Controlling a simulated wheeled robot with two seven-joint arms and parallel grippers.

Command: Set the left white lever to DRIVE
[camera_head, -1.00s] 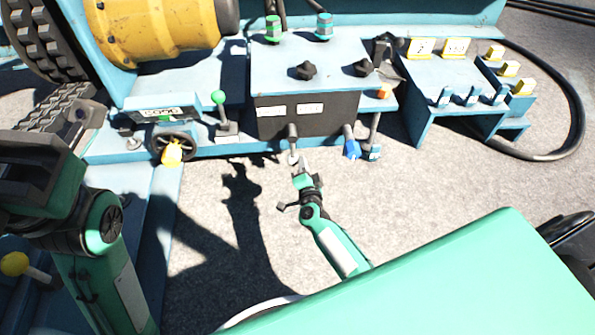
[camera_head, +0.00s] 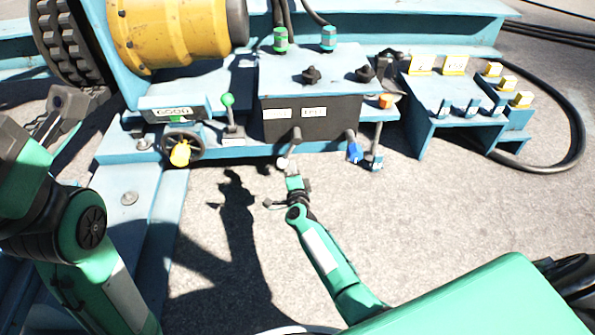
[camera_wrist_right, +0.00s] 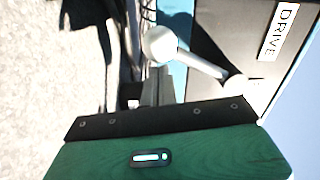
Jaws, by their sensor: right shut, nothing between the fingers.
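The left white lever has its white knob (camera_head: 283,162) below the black panel (camera_head: 335,125); its stem hangs down and leans to the left. My right gripper (camera_head: 291,172) is shut and empty, right at the knob's lower right. In the right wrist view the white knob (camera_wrist_right: 160,44) stands just beyond the closed fingers (camera_wrist_right: 156,85), with its stem running to a pivot on the panel. Whether they touch cannot be told. A white DRIVE label (camera_wrist_right: 278,32) is on the panel near the lever.
A blue-ended lever (camera_head: 354,150) hangs to the right on the same panel. A green-knobbed lever (camera_head: 228,101) and a handwheel (camera_head: 184,147) stand to the left. A small switch table (camera_head: 430,100) is at the right. The ground in front is clear.

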